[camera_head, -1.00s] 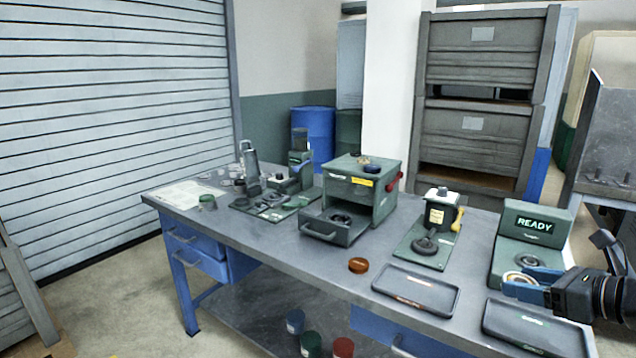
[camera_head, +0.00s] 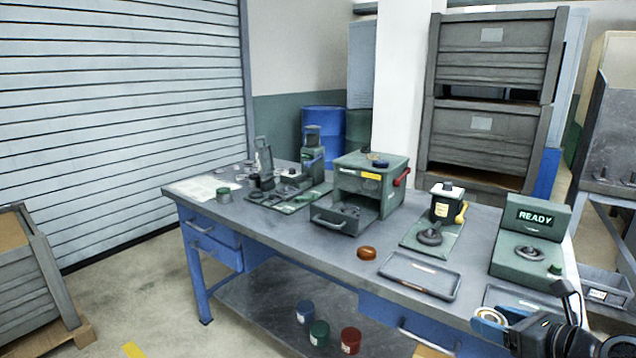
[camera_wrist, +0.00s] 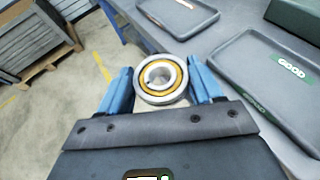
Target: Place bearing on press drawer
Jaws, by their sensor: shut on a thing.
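The bearing (camera_wrist: 160,80), a steel ring with a yellow-orange band inside, is held between the two blue fingers of my gripper (camera_wrist: 162,88) in the wrist view. In the head view the bearing (camera_head: 490,315) shows at the blue fingertips of my gripper (camera_head: 488,322), at the lower right near the table's front edge. The press is a green box with a red knob; its grey-green drawer (camera_head: 336,226) is pulled out at the front, well to the left of my gripper. A dark ring-shaped seat (camera_head: 348,211) shows in the drawer.
A grey tray (camera_head: 421,275) and the READY unit (camera_head: 530,245) stand on the table (camera_head: 290,240). A small orange disc (camera_head: 366,253) lies between tray and drawer. A green fixture with a yellow handle (camera_head: 461,212) stands behind. The wrist view shows a tray marked GOOD (camera_wrist: 265,80).

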